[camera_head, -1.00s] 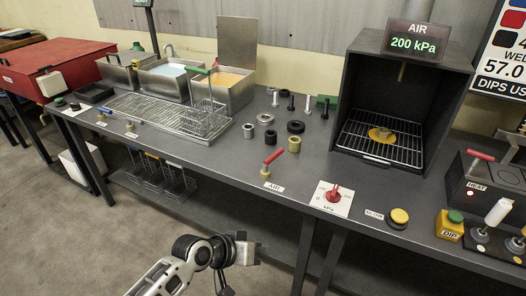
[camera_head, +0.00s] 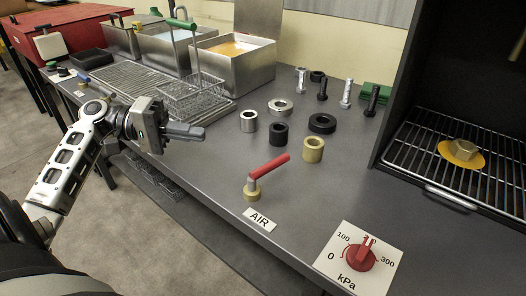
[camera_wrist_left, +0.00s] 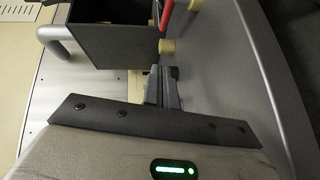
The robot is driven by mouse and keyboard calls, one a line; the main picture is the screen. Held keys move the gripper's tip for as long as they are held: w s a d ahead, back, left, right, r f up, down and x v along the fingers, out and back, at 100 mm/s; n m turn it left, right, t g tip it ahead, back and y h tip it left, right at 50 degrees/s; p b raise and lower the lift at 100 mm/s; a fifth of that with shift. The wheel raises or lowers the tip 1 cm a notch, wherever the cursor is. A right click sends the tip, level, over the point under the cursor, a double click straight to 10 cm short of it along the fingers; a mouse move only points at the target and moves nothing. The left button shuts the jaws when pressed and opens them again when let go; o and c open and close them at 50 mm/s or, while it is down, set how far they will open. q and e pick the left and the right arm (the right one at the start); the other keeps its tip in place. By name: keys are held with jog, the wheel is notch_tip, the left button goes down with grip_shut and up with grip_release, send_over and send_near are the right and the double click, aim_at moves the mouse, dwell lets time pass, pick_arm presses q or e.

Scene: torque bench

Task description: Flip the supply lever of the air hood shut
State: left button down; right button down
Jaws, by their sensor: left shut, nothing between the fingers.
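The air supply lever (camera_head: 268,170) has a red handle on a brass base and stands near the front edge of the bench, behind the AIR label (camera_head: 260,219). Its handle slants up to the right. Its red handle also shows at the top of the left wrist view (camera_wrist_left: 166,14). My left gripper (camera_head: 203,133) is shut and empty, left of the lever and apart from it, over the bench's front part. Its fingers also show in the left wrist view (camera_wrist_left: 173,73). The air hood (camera_head: 415,75) is a dark box at the right. My right gripper is out of view.
A red pressure dial (camera_head: 360,254) on a white plate sits right of the lever. Several rings, such as a brass one (camera_head: 313,150), and bolts stand behind it. A wire basket (camera_head: 190,98) is behind my left gripper.

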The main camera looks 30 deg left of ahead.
pick_arm(q)
jog(key=shift+s, duration=0.1)
jog(key=shift+d+f, duration=0.1)
jog(key=shift+d, duration=0.2)
jog(key=x, duration=0.9)
jog(key=shift+w+d+b, duration=0.25)
jog(key=shift+w+b, duration=0.05)
jog(key=shift+w, duration=0.1)
jog(key=shift+s+d+f, duration=0.15)
jog(key=shift+s+d, duration=0.05)
jog(key=shift+d, duration=0.4)
jog(key=shift+s+d+f, duration=0.15)
jog(key=shift+s+d, duration=0.05)
jog(key=shift+d, duration=0.4)
jog(key=shift+s+d+f, duration=0.15)
jog(key=shift+s+d, duration=0.05)
jog(key=shift+d, duration=0.4)
